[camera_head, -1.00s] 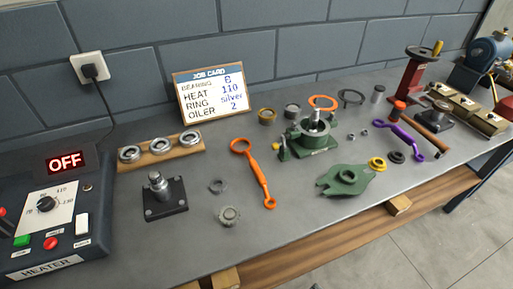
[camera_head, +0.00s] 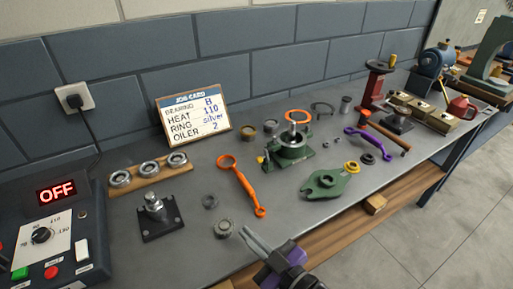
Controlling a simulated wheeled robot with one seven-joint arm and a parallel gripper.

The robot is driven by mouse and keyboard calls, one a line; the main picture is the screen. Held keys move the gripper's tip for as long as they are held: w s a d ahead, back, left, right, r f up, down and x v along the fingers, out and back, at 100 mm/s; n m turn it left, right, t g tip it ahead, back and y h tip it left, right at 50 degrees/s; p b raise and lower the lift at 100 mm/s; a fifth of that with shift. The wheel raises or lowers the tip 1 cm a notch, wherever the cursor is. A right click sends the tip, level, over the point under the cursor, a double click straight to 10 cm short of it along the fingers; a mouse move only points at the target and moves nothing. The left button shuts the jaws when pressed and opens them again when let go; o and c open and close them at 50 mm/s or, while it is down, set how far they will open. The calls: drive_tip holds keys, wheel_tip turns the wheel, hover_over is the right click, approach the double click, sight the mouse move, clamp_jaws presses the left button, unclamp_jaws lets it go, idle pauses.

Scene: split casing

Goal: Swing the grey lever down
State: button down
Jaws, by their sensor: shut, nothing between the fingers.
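My gripper (camera_head: 250,236) has its grey fingers shut and empty. It reaches in from the bottom edge over the front of the bench, apart from the parts there, with a purple section behind the fingers. I cannot make out a grey lever for certain. A grey-green press-like machine (camera_head: 493,48) stands at the far right, partly cut off by the picture edge. A red stand (camera_head: 376,88) with a dark round top and a yellow knob stands at the back right.
The bench holds a heater (camera_head: 45,235) reading OFF, a job card (camera_head: 193,117), a bearing board (camera_head: 150,176), an orange spanner (camera_head: 243,187), a green housing (camera_head: 290,151) and a green cover (camera_head: 325,183). Open floor (camera_head: 420,235) lies at the lower right.

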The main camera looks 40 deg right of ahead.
drive_tip(key=w+d+r+m+g+h+p, duration=0.1)
drive_tip(key=w+d+r+g+h, duration=0.15)
drive_tip(key=w+d, duration=0.45)
drive_tip(key=w+d+r+m+g+h+p, duration=0.2)
drive_tip(key=w+d+r+g, duration=0.2)
drive_tip(key=w, duration=0.8)
drive_tip(key=w+d+r+m+g+h+p, duration=0.1)
drive_tip(key=w+d+r+g+h, duration=0.25)
drive_tip(key=w, duration=0.55)
drive_tip(key=s+a+r+m+g+y, duration=0.1)
drive_tip(key=s+g+y, duration=0.3)
drive_tip(key=s+g, duration=0.4)
drive_tip(key=shift+s+a+r+g+p, duration=0.15)
drive_tip(key=shift+a+r+g+p, duration=0.15)
drive_tip(key=shift+a+r+p, duration=0.25)
drive_tip(key=shift+r, duration=0.15)
